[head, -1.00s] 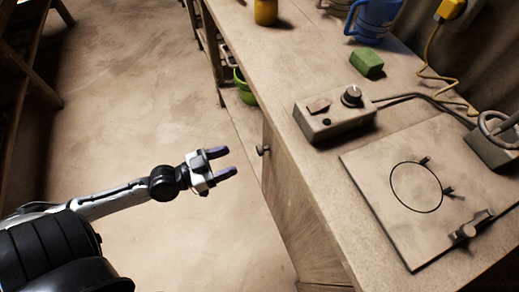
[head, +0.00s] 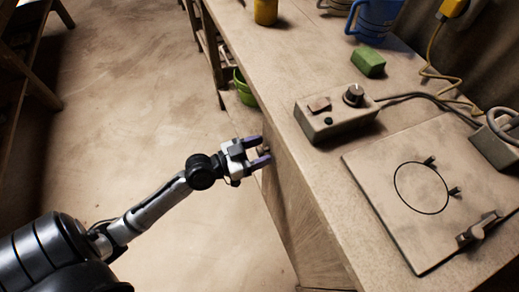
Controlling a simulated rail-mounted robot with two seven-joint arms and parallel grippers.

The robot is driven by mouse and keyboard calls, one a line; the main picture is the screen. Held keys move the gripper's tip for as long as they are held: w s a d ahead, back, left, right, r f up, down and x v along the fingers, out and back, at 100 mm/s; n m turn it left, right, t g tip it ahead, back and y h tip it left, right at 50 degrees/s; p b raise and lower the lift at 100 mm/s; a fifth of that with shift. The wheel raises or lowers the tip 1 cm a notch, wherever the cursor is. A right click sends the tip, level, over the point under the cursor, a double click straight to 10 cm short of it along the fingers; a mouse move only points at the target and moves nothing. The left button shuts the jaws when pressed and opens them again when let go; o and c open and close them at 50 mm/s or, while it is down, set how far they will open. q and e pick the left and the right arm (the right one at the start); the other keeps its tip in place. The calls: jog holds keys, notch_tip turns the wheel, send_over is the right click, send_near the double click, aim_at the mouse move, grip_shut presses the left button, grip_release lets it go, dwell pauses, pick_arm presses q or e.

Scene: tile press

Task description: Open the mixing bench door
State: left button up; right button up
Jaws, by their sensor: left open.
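The mixing bench door (head: 295,199) is the wooden front panel below the bench top, and it looks shut. Its small round knob (head: 264,149) sits near the panel's upper left edge. My left gripper (head: 265,151) is open, with its two purple fingers on either side of the knob. The fingers partly hide the knob, and I cannot tell whether they touch it. My right gripper is not in view.
The bench top (head: 290,60) carries a control box (head: 336,115) with a dial, a green block (head: 368,63), a yellow jar (head: 266,11), a blue jug (head: 374,16) and a square plate (head: 400,235). A green bucket (head: 244,92) stands beyond the door. Open floor lies left.

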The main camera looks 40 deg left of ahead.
pick_arm(q)
grip_shut()
dwell(0.6)
